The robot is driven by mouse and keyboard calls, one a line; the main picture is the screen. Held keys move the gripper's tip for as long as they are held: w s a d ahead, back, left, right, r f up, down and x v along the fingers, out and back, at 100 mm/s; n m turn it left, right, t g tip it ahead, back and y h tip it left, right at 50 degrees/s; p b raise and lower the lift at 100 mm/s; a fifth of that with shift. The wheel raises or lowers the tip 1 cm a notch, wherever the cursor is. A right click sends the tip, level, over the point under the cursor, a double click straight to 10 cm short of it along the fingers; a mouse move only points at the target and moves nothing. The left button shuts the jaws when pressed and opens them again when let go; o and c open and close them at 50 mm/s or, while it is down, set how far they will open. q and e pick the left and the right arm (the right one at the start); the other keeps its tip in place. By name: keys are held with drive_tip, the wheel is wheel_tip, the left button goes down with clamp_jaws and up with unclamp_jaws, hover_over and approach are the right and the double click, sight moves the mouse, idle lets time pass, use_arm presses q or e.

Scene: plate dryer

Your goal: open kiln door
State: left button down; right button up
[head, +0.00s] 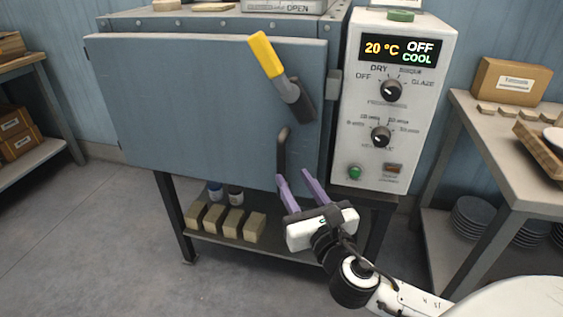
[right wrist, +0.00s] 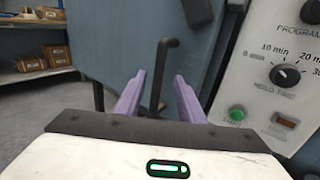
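The blue-grey kiln door (head: 190,110) fills the kiln's front and looks shut or nearly so. A latch lever with a yellow grip (head: 265,55) is on its upper right, tilted up and to the left. A dark bar handle (head: 282,150) is below the lever; it also shows in the right wrist view (right wrist: 161,75). My right gripper (head: 291,176) is open, its purple fingers at the handle's lower end. In the right wrist view the handle appears between the fingers (right wrist: 160,77), with gaps on both sides. My left gripper is not in view.
The control box (head: 399,95) right of the door reads 20 °C, OFF, COOL. A shelf under the kiln holds several tan blocks (head: 233,222) and jars. A table with boxes (head: 510,82) stands at right, shelving at far left. The floor in front is clear.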

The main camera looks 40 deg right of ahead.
sight(283, 162)
drive_tip(key=x, duration=0.9)
drive_tip(key=shift+w+f, duration=0.15)
drive_tip(key=shift+w, duration=0.05)
clamp_jaws()
